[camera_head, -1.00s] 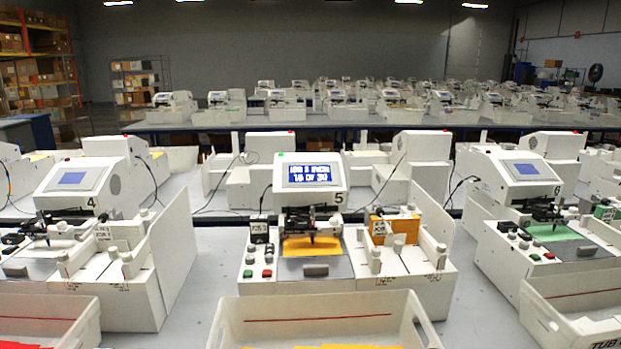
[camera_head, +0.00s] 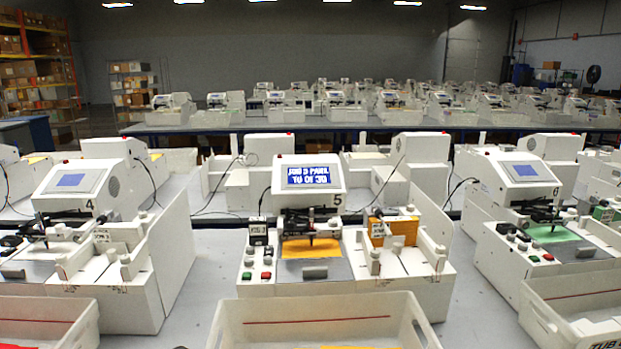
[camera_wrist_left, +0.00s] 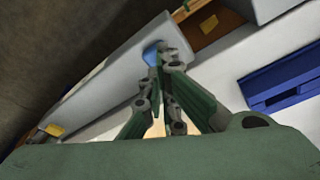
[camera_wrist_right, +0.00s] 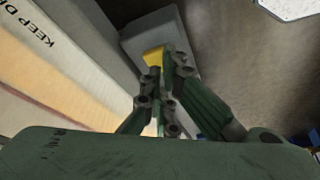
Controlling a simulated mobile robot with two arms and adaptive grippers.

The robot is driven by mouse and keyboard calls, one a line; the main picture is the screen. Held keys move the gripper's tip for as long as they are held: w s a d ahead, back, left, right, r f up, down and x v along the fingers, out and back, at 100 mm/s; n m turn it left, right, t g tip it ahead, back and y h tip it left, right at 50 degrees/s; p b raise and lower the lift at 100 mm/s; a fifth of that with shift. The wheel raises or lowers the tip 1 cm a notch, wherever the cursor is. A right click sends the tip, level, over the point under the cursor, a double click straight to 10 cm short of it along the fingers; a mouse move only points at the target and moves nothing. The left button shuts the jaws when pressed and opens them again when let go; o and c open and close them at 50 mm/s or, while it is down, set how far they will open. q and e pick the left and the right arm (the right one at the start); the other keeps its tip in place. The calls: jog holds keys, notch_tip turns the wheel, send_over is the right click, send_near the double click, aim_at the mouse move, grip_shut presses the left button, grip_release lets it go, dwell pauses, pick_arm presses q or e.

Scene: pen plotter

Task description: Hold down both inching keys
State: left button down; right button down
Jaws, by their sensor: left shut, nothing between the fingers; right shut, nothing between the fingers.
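Plotter 5 (camera_head: 345,300) stands in the middle of the head view, with a lit blue display (camera_head: 308,175). A yellow sheet (camera_head: 310,249) lies under its pen carriage (camera_head: 298,224). Its left panel carries small knobs and keys, among them a green key (camera_head: 247,276) and a red key (camera_head: 266,276). I cannot tell which are the inching keys. My left gripper (camera_wrist_left: 160,55) is shut and empty in the left wrist view. My right gripper (camera_wrist_right: 160,60) is shut and empty in the right wrist view. Neither gripper shows in the head view.
A white tub (camera_head: 323,335) with a red line stands in front of plotter 5. An orange block (camera_head: 402,230) stands on the plotter's right part. Plotter 4 (camera_head: 130,290) is at the left and plotter 6 (camera_head: 505,255) at the right. Bare grey table shows between the plotters.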

pick_arm(q)
jog(key=shift+r, duration=2.2)
